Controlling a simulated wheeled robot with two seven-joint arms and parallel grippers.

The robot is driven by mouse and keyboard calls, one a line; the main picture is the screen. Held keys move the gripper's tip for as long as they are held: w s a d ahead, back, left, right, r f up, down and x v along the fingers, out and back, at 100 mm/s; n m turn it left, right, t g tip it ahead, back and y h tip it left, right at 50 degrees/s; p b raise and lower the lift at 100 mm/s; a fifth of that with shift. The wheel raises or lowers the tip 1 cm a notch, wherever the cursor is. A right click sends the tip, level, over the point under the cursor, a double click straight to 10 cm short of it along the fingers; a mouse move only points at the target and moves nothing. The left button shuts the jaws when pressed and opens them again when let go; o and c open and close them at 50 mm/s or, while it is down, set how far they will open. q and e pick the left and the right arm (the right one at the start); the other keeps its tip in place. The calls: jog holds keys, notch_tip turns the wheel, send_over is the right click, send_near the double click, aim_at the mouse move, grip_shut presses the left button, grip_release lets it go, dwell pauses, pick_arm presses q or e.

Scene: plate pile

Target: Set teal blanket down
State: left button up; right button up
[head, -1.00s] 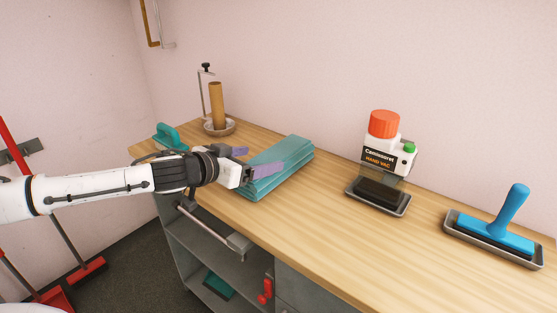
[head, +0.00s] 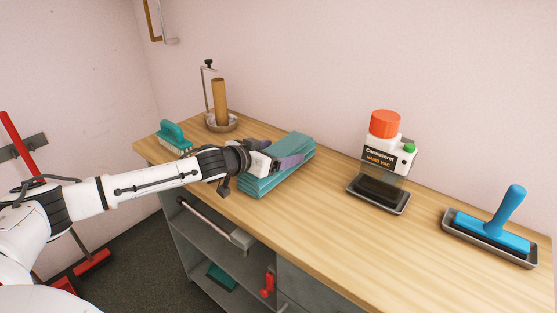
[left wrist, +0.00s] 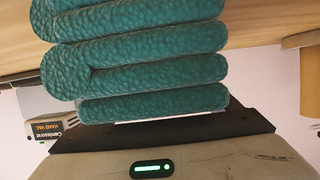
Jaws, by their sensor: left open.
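The teal blanket (head: 262,184) is folded into a thick stack and lies on the wooden counter (head: 330,224) in the head view. Its rounded folds fill the upper middle of the left wrist view (left wrist: 150,72). My left gripper (head: 274,152) is open, with its purple-grey fingers reaching over the blanket, one on the far side and one nearer. Whether the fingers touch the cloth I cannot tell. Part of the blanket is hidden by the gripper. My right gripper is not in view.
A teal brush (head: 172,134) and a holder with a brown tube (head: 219,102) stand left of the blanket. To the right are a hand vac (head: 382,160) and a blue-handled tool (head: 505,222) on trays. Counter between blanket and vac is clear.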

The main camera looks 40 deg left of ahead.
pick_arm(q)
jog(key=c, duration=1.6)
jog(key=shift+r, duration=0.25)
